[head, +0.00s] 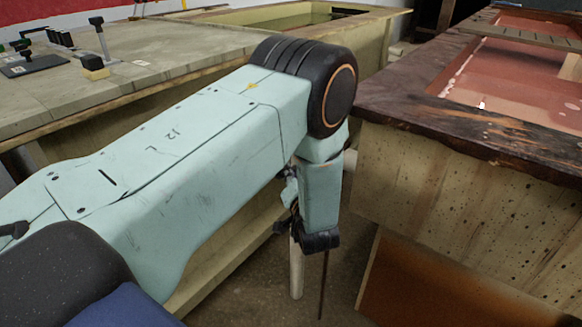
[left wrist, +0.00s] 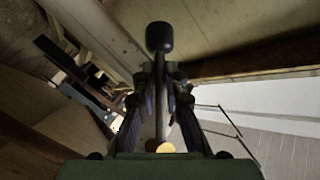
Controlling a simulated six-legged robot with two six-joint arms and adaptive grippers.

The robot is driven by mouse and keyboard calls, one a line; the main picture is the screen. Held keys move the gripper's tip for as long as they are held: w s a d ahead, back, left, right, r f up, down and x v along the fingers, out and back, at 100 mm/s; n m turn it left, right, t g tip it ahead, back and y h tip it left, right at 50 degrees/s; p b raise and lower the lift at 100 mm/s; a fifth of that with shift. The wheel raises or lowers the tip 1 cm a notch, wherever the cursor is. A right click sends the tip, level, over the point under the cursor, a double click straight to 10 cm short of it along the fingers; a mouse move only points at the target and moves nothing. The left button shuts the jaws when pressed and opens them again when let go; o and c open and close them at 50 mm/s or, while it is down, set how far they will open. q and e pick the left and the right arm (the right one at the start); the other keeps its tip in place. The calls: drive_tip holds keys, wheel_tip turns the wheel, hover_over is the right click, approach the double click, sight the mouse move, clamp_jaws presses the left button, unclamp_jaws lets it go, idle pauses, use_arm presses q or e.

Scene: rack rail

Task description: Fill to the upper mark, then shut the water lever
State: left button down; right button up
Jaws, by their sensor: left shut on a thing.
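In the left wrist view my left gripper (left wrist: 160,95) is shut on a thin lever with a black knob (left wrist: 159,37). The rod passes between the fingers, and the knob sticks out beyond them. In the head view my left arm reaches across the middle and bends down between the benches, and its fingers are mostly hidden there. A basin with a reddish interior (head: 515,78) stands at the right. I cannot make out a fill mark or tell the water level. My right gripper is not in view.
Another trough (head: 385,32) stands at the back. A pale upright post (head: 296,265) rises in the narrow gap below my arm. The basin's dark rim (head: 440,115) is close beside my elbow.

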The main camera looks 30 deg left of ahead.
use_arm(q)
drive_tip(key=d+f+n+g+h+p, duration=0.2)
drive_tip(key=d+h+p, duration=0.4)
drive_tip(key=p, duration=0.4)
drive_tip(key=shift+s+n+g+h+p, duration=0.25)
drive_tip(key=shift+n+g+h+p, duration=0.35)
drive_tip(key=shift+n, duration=0.7)
drive_tip(key=c, duration=1.4)
unclamp_jaws()
drive_tip(key=v, duration=1.2)
